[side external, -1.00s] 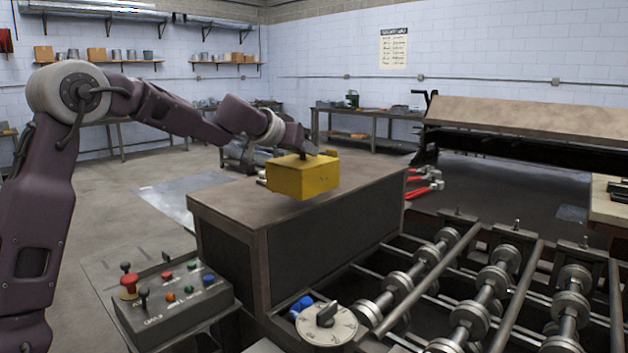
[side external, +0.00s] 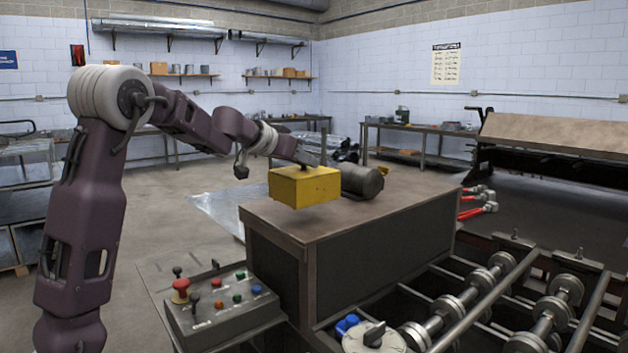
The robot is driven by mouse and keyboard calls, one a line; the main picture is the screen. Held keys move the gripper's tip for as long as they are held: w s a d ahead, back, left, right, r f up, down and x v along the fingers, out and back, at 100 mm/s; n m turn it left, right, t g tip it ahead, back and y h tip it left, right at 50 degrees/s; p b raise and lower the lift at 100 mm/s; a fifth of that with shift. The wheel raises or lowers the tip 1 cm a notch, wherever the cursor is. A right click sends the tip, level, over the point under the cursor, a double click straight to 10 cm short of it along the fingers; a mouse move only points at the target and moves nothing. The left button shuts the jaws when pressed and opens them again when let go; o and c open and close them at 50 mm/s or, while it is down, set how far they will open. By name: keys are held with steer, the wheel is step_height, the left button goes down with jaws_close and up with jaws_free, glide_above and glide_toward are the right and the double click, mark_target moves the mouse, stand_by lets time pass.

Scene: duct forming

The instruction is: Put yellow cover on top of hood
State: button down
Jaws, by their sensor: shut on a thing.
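The yellow cover (side external: 304,187) is a box-shaped piece held at the end of my arm, over the near left part of the brown-topped hood (side external: 345,213). My gripper (side external: 307,161) is shut on the cover from above. The fingers are small and partly hidden at the cover's top. The cover looks raised a little above the hood's top, though the exact gap is hard to tell. A grey cylindrical motor (side external: 362,181) sits on the hood top just right of the cover.
A control box (side external: 226,305) with coloured buttons stands at the hood's front left. A dial (side external: 374,338) and roller shafts (side external: 465,303) lie at front right. Red-handled tools (side external: 478,210) lie beyond the hood's right end. The hood's right top is clear.

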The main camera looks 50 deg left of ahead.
mark_target(297, 173)
steer(key=shift+f, duration=1.95)
steer(key=c, duration=1.1)
jaws_free()
steer(key=shift+f, duration=0.15)
